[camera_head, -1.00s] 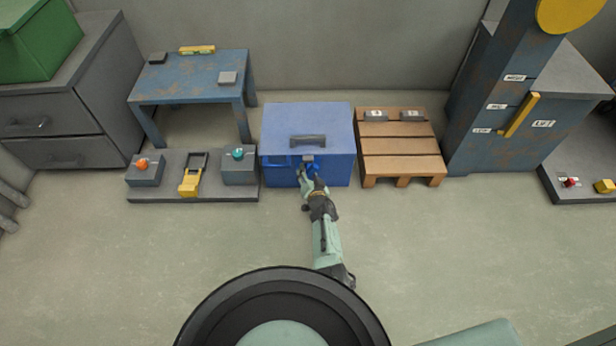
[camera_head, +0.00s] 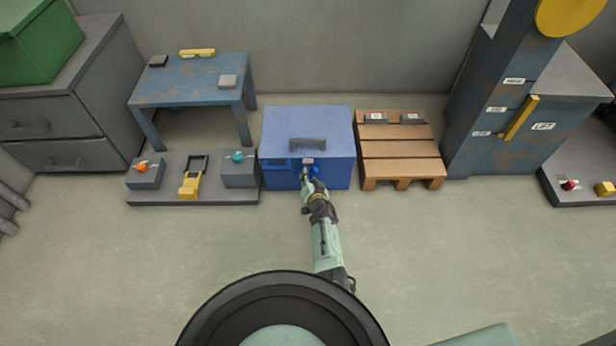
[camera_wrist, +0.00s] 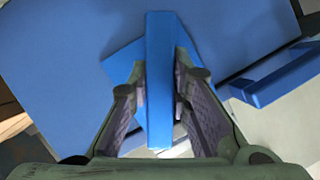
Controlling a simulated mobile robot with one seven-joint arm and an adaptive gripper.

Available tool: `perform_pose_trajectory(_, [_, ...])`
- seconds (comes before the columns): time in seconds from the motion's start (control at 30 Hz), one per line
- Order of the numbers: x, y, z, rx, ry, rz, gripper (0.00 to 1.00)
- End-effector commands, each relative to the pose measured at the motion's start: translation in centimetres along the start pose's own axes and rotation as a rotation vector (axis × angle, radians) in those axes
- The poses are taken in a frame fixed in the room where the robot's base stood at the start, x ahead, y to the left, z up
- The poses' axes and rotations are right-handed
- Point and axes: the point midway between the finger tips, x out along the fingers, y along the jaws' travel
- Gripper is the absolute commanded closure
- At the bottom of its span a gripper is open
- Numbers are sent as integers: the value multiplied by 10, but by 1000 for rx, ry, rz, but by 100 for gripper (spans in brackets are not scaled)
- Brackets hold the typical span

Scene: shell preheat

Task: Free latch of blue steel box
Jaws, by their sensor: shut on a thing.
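My gripper (camera_head: 309,182) is at the front face, just below that piece. In the wrist view my gripper (camera_wrist: 162,112) is shut on a blue bar (camera_wrist: 160,60), which lies between both finger pads. The box's blue face (camera_wrist: 60,70) fills the background. The bar looks like the latch lever; its far end and mount are partly hidden.
A second blue bar (camera_wrist: 280,78) juts from the box in the wrist view. A wooden pallet (camera_head: 400,146) stands close to the right of the box. A low grey platform (camera_head: 215,196) with a yellow clamp (camera_head: 191,184) stands close to the left. The floor in front is open.

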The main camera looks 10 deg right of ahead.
Motion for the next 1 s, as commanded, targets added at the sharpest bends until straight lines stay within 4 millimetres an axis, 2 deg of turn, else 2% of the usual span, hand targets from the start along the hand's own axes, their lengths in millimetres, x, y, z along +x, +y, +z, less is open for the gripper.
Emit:
perform_pose_trajectory(0.27, [0,0,0,36,0,-15,100])
perform_pose_trajectory(0.47, [1,1,1,133,-2,-57,100])
perform_pose_trajectory(1.0, [2,2,3,590,-1,-246,100])
